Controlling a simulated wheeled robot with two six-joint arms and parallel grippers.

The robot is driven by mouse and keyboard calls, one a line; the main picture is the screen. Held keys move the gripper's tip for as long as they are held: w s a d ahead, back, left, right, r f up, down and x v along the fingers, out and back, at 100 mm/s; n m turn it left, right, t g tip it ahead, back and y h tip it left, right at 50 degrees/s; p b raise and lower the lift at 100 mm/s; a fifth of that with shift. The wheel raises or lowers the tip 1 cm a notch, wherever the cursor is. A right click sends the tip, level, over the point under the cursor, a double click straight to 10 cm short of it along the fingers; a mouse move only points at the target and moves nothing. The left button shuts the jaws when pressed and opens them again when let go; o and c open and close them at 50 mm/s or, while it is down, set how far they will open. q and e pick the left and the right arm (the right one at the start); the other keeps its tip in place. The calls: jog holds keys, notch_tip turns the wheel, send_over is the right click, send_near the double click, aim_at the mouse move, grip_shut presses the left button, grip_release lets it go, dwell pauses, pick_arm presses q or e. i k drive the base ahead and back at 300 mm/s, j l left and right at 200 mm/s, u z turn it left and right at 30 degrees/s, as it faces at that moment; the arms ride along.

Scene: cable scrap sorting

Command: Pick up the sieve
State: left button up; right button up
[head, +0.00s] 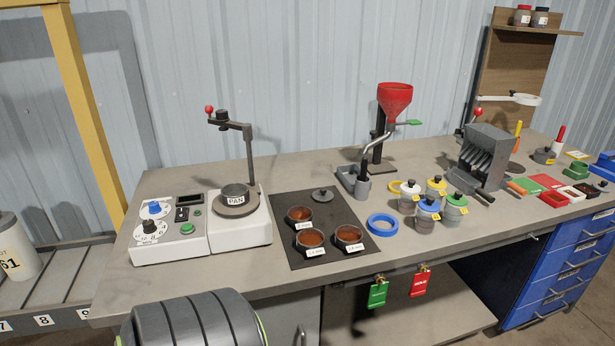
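Three small round dark cups with reddish-brown insides and white labels, which look like sieves, stand on a dark mat (290,222) in the middle of the bench. One sieve (299,215) is at the back left, one (309,239) at the front left and one (348,237) at the front right. Their label text is too small to read surely. A grey knobbed lid (322,195) lies behind them on the mat. A dark pan (235,194) labelled PAN sits on a white shaker (239,229) under a raised clamp arm. Neither gripper is in view.
A control box (166,232) stands left of the shaker. Right of the mat are a blue ring (382,225), several lidded jars (428,215) and a red funnel (395,98) on a stand. A grey slotted device (484,155) is farther right. Red and green tags hang at the bench front.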

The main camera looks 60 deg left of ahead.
aim_at(310, 241)
jog(key=u, duration=1.2)
